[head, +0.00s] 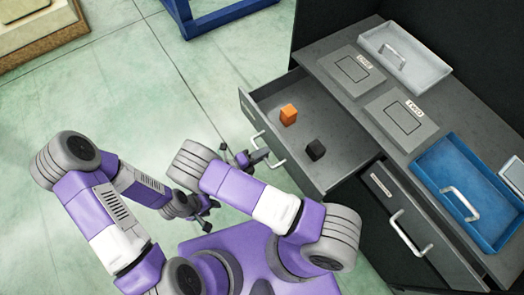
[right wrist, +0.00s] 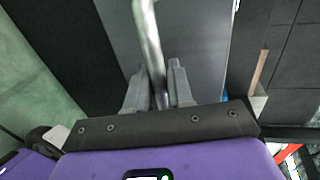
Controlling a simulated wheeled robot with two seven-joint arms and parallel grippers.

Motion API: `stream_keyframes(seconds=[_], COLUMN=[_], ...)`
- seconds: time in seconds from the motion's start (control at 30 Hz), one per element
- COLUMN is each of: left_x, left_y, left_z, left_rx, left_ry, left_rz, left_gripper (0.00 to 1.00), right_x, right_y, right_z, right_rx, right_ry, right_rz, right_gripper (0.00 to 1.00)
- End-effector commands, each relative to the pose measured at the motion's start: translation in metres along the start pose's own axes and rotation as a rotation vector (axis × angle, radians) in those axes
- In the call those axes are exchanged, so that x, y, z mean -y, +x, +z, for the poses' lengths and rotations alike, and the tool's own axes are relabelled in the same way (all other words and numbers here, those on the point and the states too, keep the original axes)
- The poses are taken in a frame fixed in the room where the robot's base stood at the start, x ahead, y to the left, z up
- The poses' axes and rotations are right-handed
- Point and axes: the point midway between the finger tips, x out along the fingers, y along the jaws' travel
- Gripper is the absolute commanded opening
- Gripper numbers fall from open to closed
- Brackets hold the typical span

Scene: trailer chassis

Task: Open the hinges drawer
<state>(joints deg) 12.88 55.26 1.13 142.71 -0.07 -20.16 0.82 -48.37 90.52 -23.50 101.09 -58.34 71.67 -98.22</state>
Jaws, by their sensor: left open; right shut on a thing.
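A grey drawer (head: 330,150) stands pulled out of the dark workbench, with an orange block (head: 288,114) and a black block (head: 315,149) inside. My right gripper (head: 262,156) is at the handle on its front; in the right wrist view my right gripper (right wrist: 158,95) is shut on the metal handle bar (right wrist: 148,35). No readable label shows on this drawer's front. A second drawer (head: 383,200) with a small label, too small to read, sits shut to its right. My left gripper (head: 210,212) is open and empty over the floor, partly hidden by my right arm.
On the bench top (head: 395,155) lie a white tray (head: 408,68), two labelled grey plates (head: 352,72) (head: 402,122) and a blue tray (head: 450,215). Blue framing (head: 215,15) stands at the back. The green floor (head: 150,90) left of the drawer is clear.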

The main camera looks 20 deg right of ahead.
Motion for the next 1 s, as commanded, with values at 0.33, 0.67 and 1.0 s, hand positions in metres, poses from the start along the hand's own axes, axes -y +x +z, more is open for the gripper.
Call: stream_keyframes(seconds=[0.33, 0.67, 1.0], left_x=[0.000, 0.000, -0.008], left_y=[0.000, -0.001, -0.021], left_z=[0.000, 0.000, 0.001], left_rx=[0.000, 0.000, 0.000], left_ry=[0.000, 0.000, 0.000], left_rz=[0.000, 0.000, 0.000], left_gripper=[0.43, 0.43, 0.43], right_x=[0.000, 0.002, 0.062], right_y=[0.000, -0.001, -0.013], right_z=[0.000, 0.000, 0.001], right_rx=[-0.002, 0.000, 0.000], right_ry=[0.000, 0.000, 0.005], right_rz=[0.000, 0.000, -0.006], right_gripper=[0.35, 0.37, 0.76])
